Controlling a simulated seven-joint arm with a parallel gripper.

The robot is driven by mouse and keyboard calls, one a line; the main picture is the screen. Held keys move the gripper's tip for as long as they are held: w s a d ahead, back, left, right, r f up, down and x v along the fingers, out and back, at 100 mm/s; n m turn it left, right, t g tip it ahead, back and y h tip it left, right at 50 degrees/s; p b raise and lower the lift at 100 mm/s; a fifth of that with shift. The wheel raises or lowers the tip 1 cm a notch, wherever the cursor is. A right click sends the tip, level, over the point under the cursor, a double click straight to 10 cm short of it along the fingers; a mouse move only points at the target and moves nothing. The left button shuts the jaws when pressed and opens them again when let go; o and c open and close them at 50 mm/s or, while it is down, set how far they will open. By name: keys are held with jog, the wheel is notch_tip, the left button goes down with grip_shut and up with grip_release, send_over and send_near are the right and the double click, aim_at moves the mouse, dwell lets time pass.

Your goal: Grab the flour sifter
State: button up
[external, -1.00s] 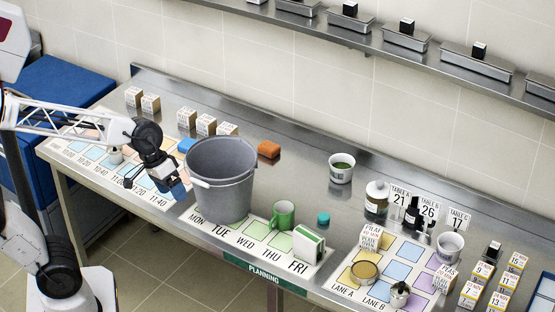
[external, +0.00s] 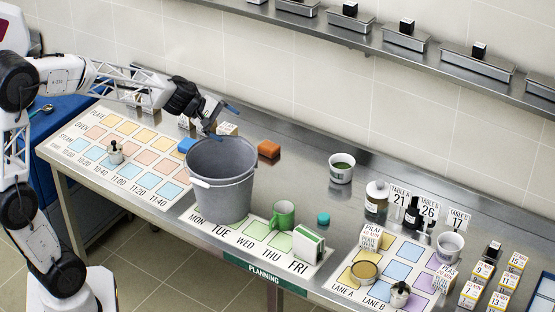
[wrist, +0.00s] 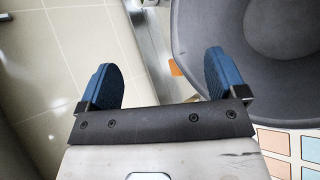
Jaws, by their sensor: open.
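My gripper (external: 224,122) is open and empty, raised near the back rim of a large grey bucket (external: 221,190). In the wrist view my gripper's two blue fingers (wrist: 163,80) stand wide apart with nothing between them, and the bucket (wrist: 250,60) is at the right. I cannot pick out a flour sifter for certain. A green mug-shaped vessel with a handle (external: 283,215) stands right of the bucket. The bucket's lower inside is hidden in the external view.
Cups, jars, a round tin (external: 364,272) and table signs crowd the right. A wall shelf (external: 390,50) runs above.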

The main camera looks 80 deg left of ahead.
jog(key=a+f+n+t+y, duration=0.1)
jog(key=a+f+n, duration=0.2)
jog(key=a, duration=0.4)
jog(key=a+f+n+y, duration=0.1)
jog(key=a+f+n, duration=0.25)
jog(key=a, duration=0.35)
jog(key=s+f+n, duration=0.1)
jog(key=f+n, duration=0.1)
jog(key=f, duration=0.2)
jog(key=s+f+n+t+h, duration=0.1)
jog(key=f+n, duration=0.1)
jog(key=f, duration=0.2)
jog(key=s+f+n+t, duration=0.1)
jog(key=s+f+n, duration=0.1)
jog(key=f+n, duration=0.1)
jog(key=shift+a+f+h, duration=0.15)
jog(key=shift+a+f, duration=0.05)
jog(key=shift+f, duration=0.25)
jog(key=shift+a+f+h, duration=0.15)
jog(key=shift+a+f, duration=0.05)
jog(key=shift+f, duration=0.25)
jog(key=shift+x, duration=1.3)
jog(key=shift+x, duration=2.6)
